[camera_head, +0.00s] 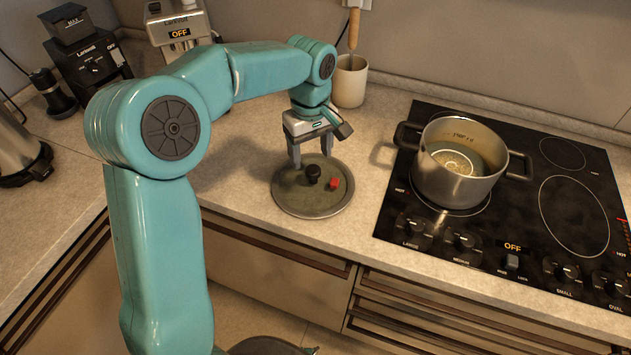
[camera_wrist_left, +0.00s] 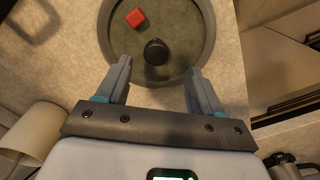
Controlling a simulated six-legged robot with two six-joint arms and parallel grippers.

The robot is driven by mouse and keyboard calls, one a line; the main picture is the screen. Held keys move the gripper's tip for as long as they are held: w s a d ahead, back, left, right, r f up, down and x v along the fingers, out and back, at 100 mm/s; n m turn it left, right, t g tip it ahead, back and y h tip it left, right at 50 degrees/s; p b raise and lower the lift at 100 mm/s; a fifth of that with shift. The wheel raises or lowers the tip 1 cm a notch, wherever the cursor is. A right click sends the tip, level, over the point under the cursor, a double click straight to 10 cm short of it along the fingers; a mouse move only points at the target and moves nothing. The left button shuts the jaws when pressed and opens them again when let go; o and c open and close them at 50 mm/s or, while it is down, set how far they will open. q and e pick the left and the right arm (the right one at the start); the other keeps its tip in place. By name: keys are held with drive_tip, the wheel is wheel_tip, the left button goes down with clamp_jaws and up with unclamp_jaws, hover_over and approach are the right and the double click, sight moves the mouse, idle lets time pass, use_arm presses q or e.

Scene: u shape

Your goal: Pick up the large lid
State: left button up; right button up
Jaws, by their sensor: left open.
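The large lid (camera_head: 312,201) lies flat on the counter left of the stove, round and dark with a metal rim and a black knob (camera_head: 313,173) in its middle. A small red block (camera_head: 334,183) sits on the lid beside the knob. In the left wrist view the lid (camera_wrist_left: 185,68), knob (camera_wrist_left: 155,51) and red block (camera_wrist_left: 135,17) also show. My left gripper (camera_head: 311,161) is open above the lid's back part, pointing down. In the left wrist view its fingertips (camera_wrist_left: 155,78) are apart, with the knob just beyond them. Nothing is between the fingers. My right gripper is not in view.
A metal pot (camera_head: 458,165) with two dark handles stands on the black stove (camera_head: 400,205) at right. A cream holder (camera_head: 350,82) with a utensil stands behind the gripper. Coffee machines (camera_head: 85,55) are at back left. The counter around the lid is clear.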

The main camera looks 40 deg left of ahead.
sight(313, 169)
use_arm(q)
drive_tip(key=shift+s+a+f, duration=0.1)
drive_tip(key=shift+s+f, duration=0.1)
drive_tip(key=shift+f, duration=0.9)
drive_tip(key=f, duration=0.2)
drive_tip(key=w+f, duration=0.1)
drive_tip(key=f, duration=0.1)
drive_tip(key=shift+d+p, duration=0.25)
drive_tip(key=shift+p, duration=0.15)
drive_tip(key=shift+s+a+f, duration=0.1)
drive_tip(key=shift+s+f, duration=0.05)
drive_tip(key=shift+f, duration=0.15)
drive_tip(key=c, duration=0.7)
drive_tip(key=shift+r, duration=0.1)
clamp_jaws()
